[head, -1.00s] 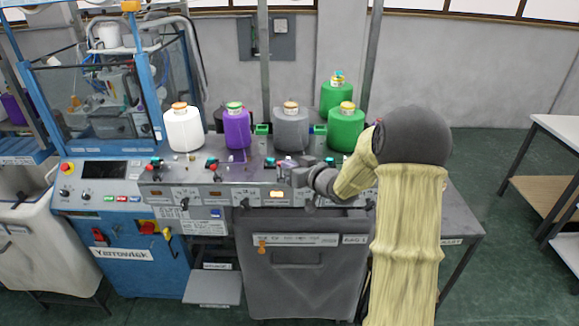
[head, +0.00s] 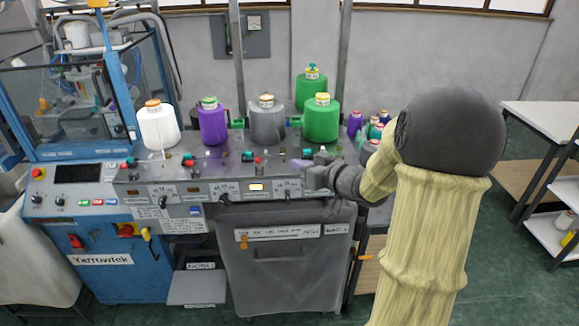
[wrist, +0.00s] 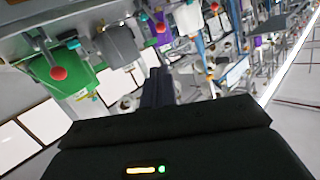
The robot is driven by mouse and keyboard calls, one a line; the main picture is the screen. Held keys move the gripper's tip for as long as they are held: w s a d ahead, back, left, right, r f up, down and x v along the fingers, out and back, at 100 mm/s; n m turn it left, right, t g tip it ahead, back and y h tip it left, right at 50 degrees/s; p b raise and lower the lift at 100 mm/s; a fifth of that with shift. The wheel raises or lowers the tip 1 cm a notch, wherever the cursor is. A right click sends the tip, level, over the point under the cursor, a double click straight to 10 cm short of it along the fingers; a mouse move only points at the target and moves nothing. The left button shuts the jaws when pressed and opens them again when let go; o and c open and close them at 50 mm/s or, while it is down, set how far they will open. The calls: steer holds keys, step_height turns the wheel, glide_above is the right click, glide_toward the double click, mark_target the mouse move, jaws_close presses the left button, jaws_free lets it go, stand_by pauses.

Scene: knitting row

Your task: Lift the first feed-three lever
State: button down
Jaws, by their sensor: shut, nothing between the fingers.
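Several small dark levers hang along the front panel of the knitting machine (head: 215,190). One lever (head: 163,202) is at the left, one lever (head: 224,198) is in the middle and one lever (head: 288,195) is near my gripper. Their labels are too small to read, so I cannot tell which is the first feed-three lever. My gripper (head: 312,174) is at the right part of the panel, partly hidden by its own wrist. In the wrist view, my gripper's dark fingers (wrist: 156,86) are together and hold nothing.
White, purple, grey and green yarn cones stand on the ledge behind the panel; the nearer green cone (head: 321,120) is closest to my arm. A red knob (wrist: 58,73) shows in the wrist view. A grey bin (head: 285,265) stands below. A white table (head: 545,120) is at the right.

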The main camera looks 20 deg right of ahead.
steer(key=shift+d, duration=0.1)
steer(key=c, duration=1.9)
jaws_free()
steer(key=shift+s, duration=0.1)
steer(key=shift+c, duration=0.2)
steer(key=o, duration=0.4)
steer(key=shift+f, duration=0.15)
steer(key=a+f+n+t+h+b, duration=0.1)
steer(key=a+f+n+t+b, duration=0.1)
steer(key=f+b, duration=0.3)
step_height(320, 180, down, 2)
steer(key=shift+a+f+n+t, duration=0.1)
steer(key=shift+a+n+t, duration=0.3)
steer(key=shift+a+t, duration=0.15)
steer(key=shift+a+f, duration=0.1)
steer(key=shift+f, duration=0.1)
